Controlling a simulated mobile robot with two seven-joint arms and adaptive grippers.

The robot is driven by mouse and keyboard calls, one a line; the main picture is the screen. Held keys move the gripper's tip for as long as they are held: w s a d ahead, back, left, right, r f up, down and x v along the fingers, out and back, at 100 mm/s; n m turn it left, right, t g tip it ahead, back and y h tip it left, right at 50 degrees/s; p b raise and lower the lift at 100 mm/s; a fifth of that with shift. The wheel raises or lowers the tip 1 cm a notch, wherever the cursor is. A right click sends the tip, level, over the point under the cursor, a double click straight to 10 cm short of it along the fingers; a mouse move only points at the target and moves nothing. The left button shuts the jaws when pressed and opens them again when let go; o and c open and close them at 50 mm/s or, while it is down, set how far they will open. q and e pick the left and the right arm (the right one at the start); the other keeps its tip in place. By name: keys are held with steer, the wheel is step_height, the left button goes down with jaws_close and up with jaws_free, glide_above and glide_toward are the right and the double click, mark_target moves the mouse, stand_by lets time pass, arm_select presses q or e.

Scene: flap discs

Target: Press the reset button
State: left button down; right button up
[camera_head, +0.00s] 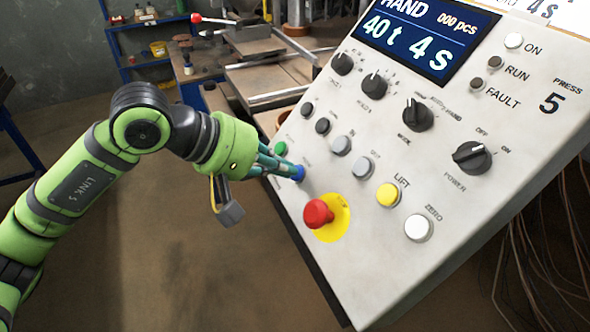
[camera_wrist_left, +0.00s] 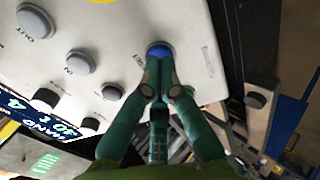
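The blue button (camera_head: 299,173) sits low on the left side of the slanted grey control panel (camera_head: 330,265); its label is too small to read. It also shows in the left wrist view (camera_wrist_left: 160,48), with its lower part hidden by my fingertips. My left gripper (camera_head: 291,171) reaches in from the left with its fingertips at the blue button. My right gripper is out of view.
A red mushroom button (camera_head: 318,213) on a yellow disc stands out just below. A green button (camera_head: 281,148) lies close above my fingers. Grey buttons, a yellow button (camera_head: 388,195), black knobs and a lit display (camera_head: 425,35) fill the panel. Open floor lies left.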

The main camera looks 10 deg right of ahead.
arm_select(q)
steer(key=v, duration=0.7)
stand_by(0.3)
stand_by(0.3)
